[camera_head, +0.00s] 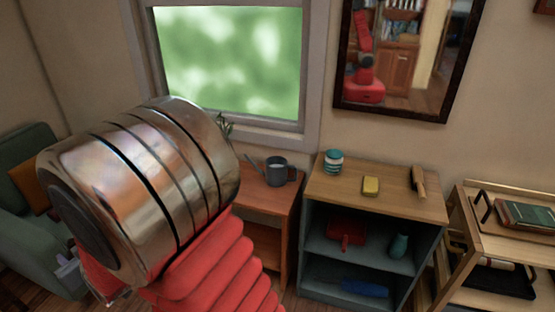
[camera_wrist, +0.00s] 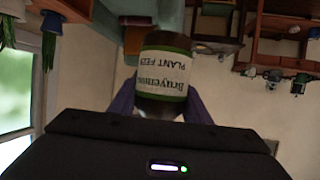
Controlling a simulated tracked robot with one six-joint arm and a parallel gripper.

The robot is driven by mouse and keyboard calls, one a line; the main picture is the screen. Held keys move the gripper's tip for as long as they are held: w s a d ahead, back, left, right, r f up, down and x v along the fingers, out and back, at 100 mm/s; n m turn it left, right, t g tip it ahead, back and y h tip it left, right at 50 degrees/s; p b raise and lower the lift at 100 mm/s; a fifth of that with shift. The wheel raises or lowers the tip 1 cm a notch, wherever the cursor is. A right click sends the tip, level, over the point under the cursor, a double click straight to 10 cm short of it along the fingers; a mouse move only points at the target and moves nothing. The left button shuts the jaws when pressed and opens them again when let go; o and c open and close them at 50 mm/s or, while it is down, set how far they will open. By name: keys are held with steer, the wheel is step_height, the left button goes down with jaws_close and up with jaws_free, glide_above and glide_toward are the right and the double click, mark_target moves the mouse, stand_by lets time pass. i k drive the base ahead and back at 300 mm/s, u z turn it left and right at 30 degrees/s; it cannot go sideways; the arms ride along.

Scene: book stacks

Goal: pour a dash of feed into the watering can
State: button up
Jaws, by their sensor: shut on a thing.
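The watering can (camera_head: 276,171) is dark grey, with a spout to the left and a handle to the right. It stands upright on a reddish wooden side table (camera_head: 270,202) below the window. My gripper (camera_wrist: 163,100) is shut on a dark bottle of plant feed (camera_wrist: 164,76) with a white and green label, its purple fingers on either side. The label and the room both appear upside down in the wrist view, so the bottle is about upright. I cannot tell whether it is open. The gripper and bottle are hidden in the head view; I cannot make out the can in the wrist view.
A shelf unit (camera_head: 320,262) right of the table bears a striped jar (camera_head: 333,162), a yellow block (camera_head: 371,186) and a wooden-handled brush (camera_head: 418,181). A trolley (camera_head: 460,237) stands farther right. A green armchair (camera_head: 25,190) is left.

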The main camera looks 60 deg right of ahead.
mark_target(276, 175)
steer(key=z, duration=0.9)
steer(key=i, duration=1.25)
